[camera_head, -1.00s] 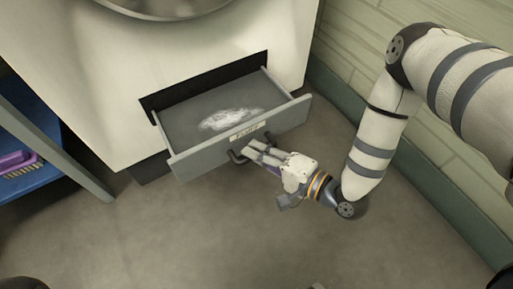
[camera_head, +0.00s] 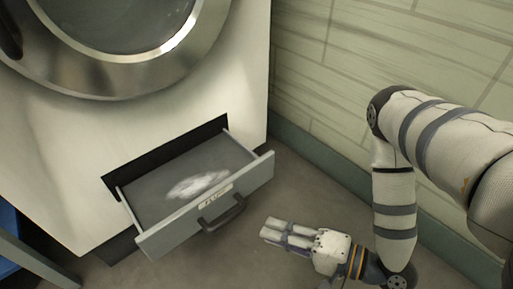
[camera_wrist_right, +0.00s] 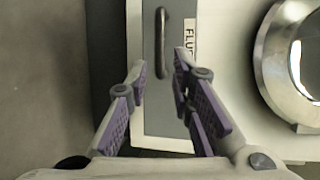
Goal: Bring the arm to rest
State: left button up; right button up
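My right gripper (camera_head: 285,236) is in front of the pulled-out drawer, to the right of its dark handle (camera_head: 222,213) and apart from it. In the right wrist view the gripper (camera_wrist_right: 158,75) has its fingers spread, with nothing between them; the handle (camera_wrist_right: 162,42) shows beyond the fingertips. The grey drawer (camera_head: 150,243) stands open from the washing machine (camera_head: 60,150), with a label on its front and a whitish clump (camera_head: 198,185) inside. My left gripper does not show.
The machine's round metal door (camera_head: 130,82) is above the drawer. A tiled wall (camera_head: 320,60) runs along the right, behind my right arm. Part of a blue shelf (camera_head: 8,240) shows at the left edge. The floor (camera_head: 190,270) before the drawer is bare.

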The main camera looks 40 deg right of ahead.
jog(key=shift+s, duration=0.15)
